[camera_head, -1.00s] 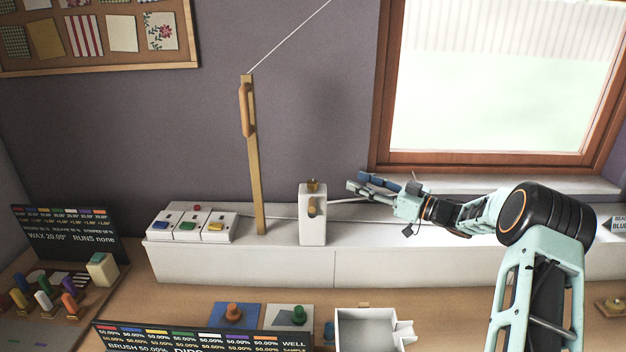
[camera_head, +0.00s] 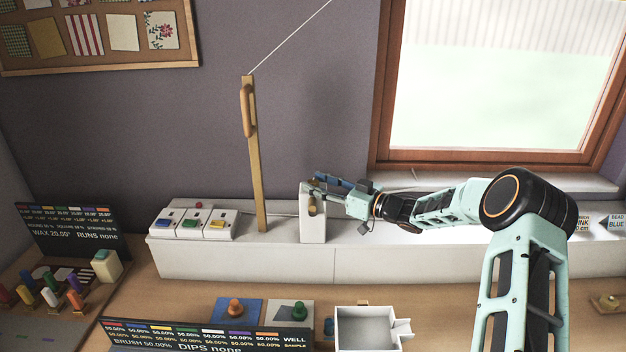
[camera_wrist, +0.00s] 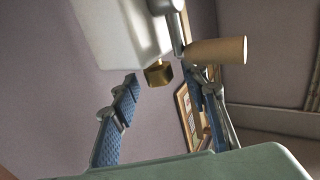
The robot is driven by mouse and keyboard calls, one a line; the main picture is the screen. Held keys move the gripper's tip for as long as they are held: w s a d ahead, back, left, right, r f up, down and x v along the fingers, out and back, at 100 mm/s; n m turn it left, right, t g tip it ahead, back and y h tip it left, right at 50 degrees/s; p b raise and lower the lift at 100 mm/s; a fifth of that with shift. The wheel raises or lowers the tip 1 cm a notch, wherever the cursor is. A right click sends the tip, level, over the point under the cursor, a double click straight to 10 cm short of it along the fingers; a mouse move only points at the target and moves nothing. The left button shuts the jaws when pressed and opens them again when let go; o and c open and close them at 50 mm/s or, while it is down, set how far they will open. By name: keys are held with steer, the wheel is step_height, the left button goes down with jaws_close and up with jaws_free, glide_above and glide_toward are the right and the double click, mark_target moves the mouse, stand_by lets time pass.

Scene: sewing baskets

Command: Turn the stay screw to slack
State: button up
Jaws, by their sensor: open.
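A white block (camera_head: 314,228) stands upright on the white ledge, right of a wooden post (camera_head: 256,165). In the wrist view the block (camera_wrist: 115,30) fills the upper left, with a brass screw head (camera_wrist: 158,73) sticking out of its end. A tan cylindrical knob (camera_wrist: 215,52) on a grey shaft sits beside it. The knob also shows on the block's front in the head view (camera_head: 311,209). My gripper (camera_head: 312,184) is open at the block's top; its fingers hide the brass head there. In the wrist view its blue-padded fingers (camera_wrist: 162,80) lie either side of the brass head, apparently without gripping it.
A pale cord (camera_head: 290,38) runs up right from the post's top. White boxes with coloured buttons (camera_head: 193,224) stand left of the post. Below the ledge are a white tray (camera_head: 366,311), a dark display board (camera_head: 205,336) and coloured knobs. The window sill is behind my arm.

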steer(key=shift+x, duration=0.85)
steer(key=shift+c, duration=0.5)
jaws_close()
steer(key=shift+f, duration=0.1)
steer(key=shift+n+g+y+b, duration=0.4)
steer(key=shift+n+g+b, duration=0.1)
steer(key=shift+g+b, duration=0.2)
steer(key=shift+n+g+y, duration=0.3)
steer(key=shift+g, duration=0.1)
steer(key=shift+o, duration=0.5)
jaws_free()
